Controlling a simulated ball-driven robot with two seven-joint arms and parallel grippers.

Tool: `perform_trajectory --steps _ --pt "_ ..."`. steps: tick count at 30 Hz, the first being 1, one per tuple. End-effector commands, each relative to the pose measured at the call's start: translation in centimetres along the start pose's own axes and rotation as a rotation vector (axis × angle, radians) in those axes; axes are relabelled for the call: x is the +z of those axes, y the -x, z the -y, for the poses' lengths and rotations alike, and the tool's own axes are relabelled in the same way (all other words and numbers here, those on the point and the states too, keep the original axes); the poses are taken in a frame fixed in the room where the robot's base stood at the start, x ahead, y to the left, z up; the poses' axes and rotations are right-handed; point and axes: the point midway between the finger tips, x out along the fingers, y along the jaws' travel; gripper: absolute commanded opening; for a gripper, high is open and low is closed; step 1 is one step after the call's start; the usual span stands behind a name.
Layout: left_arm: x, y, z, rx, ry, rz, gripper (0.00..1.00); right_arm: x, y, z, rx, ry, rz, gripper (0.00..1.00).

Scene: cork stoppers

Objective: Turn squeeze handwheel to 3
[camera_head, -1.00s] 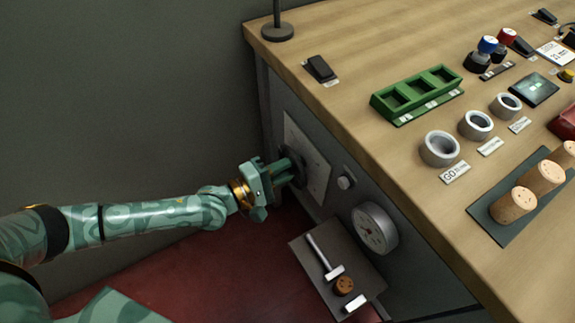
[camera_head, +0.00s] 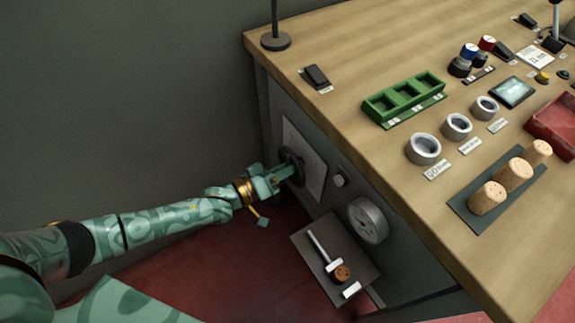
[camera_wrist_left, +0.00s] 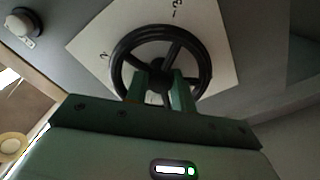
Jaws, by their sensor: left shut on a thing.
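The squeeze handwheel (camera_head: 294,160) is a dark wheel on a pale plate (camera_head: 314,180) on the front panel below the table top. In the left wrist view the wheel (camera_wrist_left: 205,62) shows its round rim and spokes in front of the plate (camera_wrist_left: 226,58). My left gripper (camera_head: 286,172) is shut on the wheel. In the left wrist view its fingers (camera_wrist_left: 160,88) reach the wheel's middle and cover part of it. My right gripper is out of view.
A knob (camera_head: 340,180) and a round gauge (camera_head: 367,220) sit right of the plate. A low shelf (camera_head: 322,262) with a small hammer-like tool and a brown cork juts out below. The table's edge runs above; open floor lies below my arm.

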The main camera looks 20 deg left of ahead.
Motion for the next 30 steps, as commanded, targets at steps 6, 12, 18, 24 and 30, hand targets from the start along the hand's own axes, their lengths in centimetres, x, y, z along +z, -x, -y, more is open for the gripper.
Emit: perform_trajectory --steps 6,12,18,24,30 --pt "0.2 0.1 0.0 -0.003 -0.204 0.006 0.02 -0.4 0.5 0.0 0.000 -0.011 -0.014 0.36" --pt "0.3 0.1 0.0 -0.003 -0.394 0.007 0.02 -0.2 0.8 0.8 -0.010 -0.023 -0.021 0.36" --pt "0.3 0.1 0.0 -0.002 -0.584 0.007 0.02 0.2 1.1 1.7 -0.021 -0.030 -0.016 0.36" --pt "0.4 0.1 0.1 -0.003 -0.773 0.008 0.02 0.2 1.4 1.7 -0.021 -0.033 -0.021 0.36" --pt "0.4 0.1 0.1 -0.002 -0.963 0.009 0.02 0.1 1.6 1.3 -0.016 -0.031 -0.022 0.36"
